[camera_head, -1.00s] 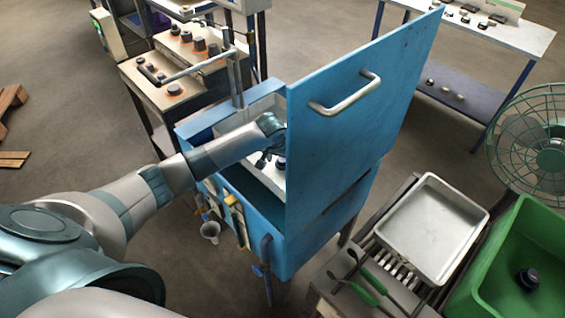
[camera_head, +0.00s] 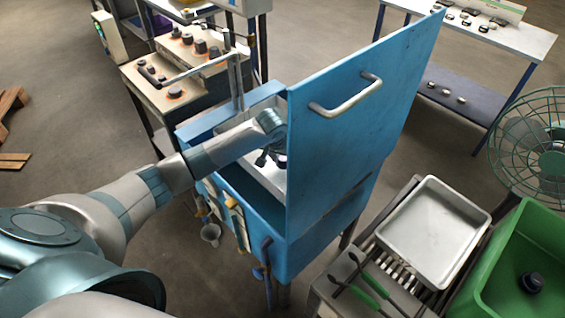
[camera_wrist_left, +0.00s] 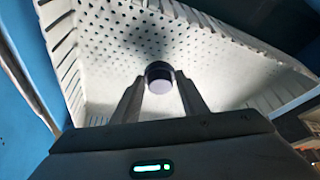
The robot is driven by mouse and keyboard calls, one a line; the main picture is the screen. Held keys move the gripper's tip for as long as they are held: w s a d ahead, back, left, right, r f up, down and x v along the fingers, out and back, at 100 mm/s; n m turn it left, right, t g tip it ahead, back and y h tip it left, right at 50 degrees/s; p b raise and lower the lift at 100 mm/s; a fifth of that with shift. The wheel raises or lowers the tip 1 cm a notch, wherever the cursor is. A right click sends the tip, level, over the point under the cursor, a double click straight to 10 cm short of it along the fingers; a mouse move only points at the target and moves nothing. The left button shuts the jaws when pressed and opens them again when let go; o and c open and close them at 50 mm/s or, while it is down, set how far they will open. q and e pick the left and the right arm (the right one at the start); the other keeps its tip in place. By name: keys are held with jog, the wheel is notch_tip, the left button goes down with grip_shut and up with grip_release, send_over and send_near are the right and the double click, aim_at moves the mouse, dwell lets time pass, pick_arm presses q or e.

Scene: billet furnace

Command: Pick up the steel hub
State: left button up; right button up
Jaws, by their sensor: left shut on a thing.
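The steel hub (camera_wrist_left: 160,76) is a short round piece with a dark side and a bright, pale end face. In the left wrist view it sits between the two fingers of my left gripper (camera_wrist_left: 161,88), which are shut on it. In the head view, my left gripper (camera_head: 270,158) reaches into the blue furnace box (camera_head: 268,220), left of its raised blue door panel (camera_head: 350,130). There the hub (camera_head: 282,160) shows only as a small dark spot, partly hidden by the gripper and the panel edge. My right gripper is not in view.
A white perforated basket (camera_wrist_left: 100,40) surrounds the hub in the wrist view. At the right are a metal tray (camera_head: 432,235), green-handled tongs (camera_head: 365,283), a green bin (camera_head: 510,290) holding a dark part, and a fan (camera_head: 535,150). A bench with dark parts stands behind left.

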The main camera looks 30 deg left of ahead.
aim_at(282, 159)
pick_arm(q)
notch_tip(282, 159, up, 8)
jog(key=shift+r+b, duration=0.1)
jog(key=shift+b, duration=0.8)
jog(key=shift+f+b, duration=1)
jog(key=shift+f, duration=0.05)
jog(key=shift+r, duration=0.1)
jog(key=shift+a, duration=0.1)
